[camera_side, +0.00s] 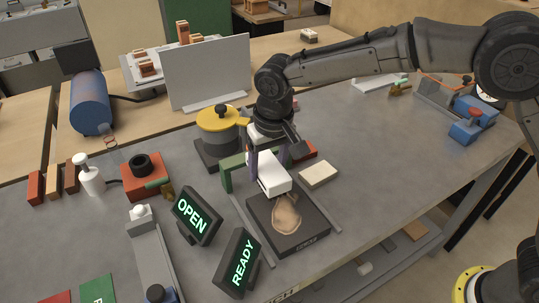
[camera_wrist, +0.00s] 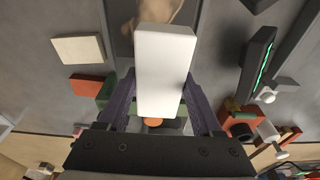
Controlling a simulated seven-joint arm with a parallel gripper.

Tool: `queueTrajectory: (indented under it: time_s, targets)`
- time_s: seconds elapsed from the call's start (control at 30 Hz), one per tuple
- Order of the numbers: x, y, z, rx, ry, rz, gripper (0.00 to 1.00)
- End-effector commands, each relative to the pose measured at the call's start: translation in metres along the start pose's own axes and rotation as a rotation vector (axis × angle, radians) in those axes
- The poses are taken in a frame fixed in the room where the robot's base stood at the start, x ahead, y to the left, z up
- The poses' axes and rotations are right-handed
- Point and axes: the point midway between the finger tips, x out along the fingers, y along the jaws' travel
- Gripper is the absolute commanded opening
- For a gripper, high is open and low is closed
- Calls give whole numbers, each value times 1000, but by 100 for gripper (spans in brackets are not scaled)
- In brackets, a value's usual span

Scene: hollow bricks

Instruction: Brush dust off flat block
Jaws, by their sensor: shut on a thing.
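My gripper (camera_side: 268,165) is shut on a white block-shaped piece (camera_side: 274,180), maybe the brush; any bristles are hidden. In the wrist view the white piece (camera_wrist: 165,65) sticks out from between the two purple-grey fingers of my gripper (camera_wrist: 160,105). A dark flat block (camera_side: 262,217) lies on the grey table with a tan dusty patch (camera_side: 287,217) on its top. The white piece is over the block's far edge; I cannot tell whether it touches. In the wrist view the dusty patch (camera_wrist: 150,10) is partly hidden behind the white piece.
A cream block (camera_side: 318,174) lies right of my gripper. A green upright piece (camera_side: 232,172) and a yellow-topped cylinder (camera_side: 217,122) stand close behind and left. Lit OPEN (camera_side: 194,217) and READY (camera_side: 243,262) signs stand left of the dark block. Thin rails flank it.

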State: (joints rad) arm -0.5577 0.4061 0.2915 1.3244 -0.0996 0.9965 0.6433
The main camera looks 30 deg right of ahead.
Motion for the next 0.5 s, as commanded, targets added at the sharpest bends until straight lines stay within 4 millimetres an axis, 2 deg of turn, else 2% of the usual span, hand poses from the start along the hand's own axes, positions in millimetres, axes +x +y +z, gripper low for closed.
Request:
queueTrajectory:
  time_s: [0.5]
  targets:
    - [49, 1, 8, 1, -3, 2, 23]
